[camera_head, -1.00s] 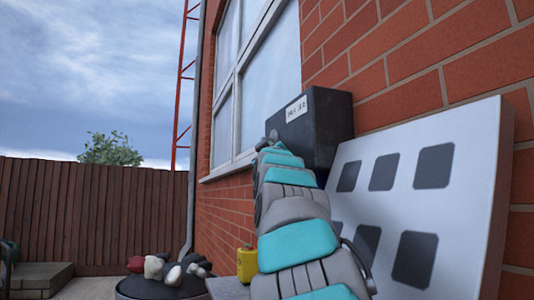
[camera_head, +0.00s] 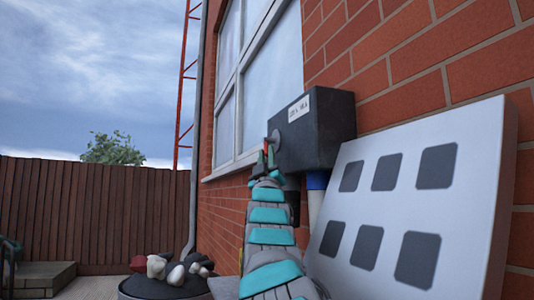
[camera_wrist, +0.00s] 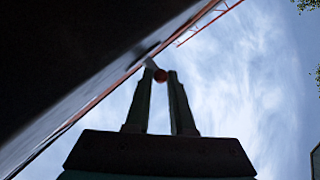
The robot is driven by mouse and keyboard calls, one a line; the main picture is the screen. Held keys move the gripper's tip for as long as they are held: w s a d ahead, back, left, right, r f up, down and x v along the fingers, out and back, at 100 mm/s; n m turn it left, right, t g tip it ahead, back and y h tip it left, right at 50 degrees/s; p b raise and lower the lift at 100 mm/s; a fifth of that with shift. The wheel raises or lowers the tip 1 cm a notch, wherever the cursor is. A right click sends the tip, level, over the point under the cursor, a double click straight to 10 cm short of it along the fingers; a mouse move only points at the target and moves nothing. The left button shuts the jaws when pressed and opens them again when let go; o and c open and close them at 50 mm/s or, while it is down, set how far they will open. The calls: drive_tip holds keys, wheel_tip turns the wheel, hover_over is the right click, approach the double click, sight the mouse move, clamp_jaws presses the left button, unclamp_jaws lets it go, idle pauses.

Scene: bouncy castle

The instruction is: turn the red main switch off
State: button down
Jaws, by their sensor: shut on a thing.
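A dark grey switch box (camera_head: 318,132) with a white label is mounted on the brick wall in the head view. A grey round part (camera_head: 274,138) sits on its left face. My gripper (camera_head: 267,158) is just below and left of that part, at the end of my raised arm. A small red piece, the red main switch (camera_head: 266,147), shows at its fingertips. In the wrist view my gripper (camera_wrist: 160,78) points up, shut on the red knob-like end (camera_wrist: 160,75) of the switch. The exact angle of the switch is hard to tell.
A white panel (camera_head: 490,190) with several dark squares leans on the wall at right. A blue-and-white pipe (camera_head: 316,185) runs below the box. A wooden fence (camera_head: 90,215) is behind.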

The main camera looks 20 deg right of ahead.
idle(0.3)
drive_tip(key=c, duration=1.1)
unclamp_jaws()
drive_tip(key=shift+f, duration=0.1)
drive_tip(key=shift+b+v, duration=0.7)
drive_tip(key=shift+v, duration=3.1)
drive_tip(key=shift+o, duration=0.2)
drive_tip(key=shift+a, duration=0.1)
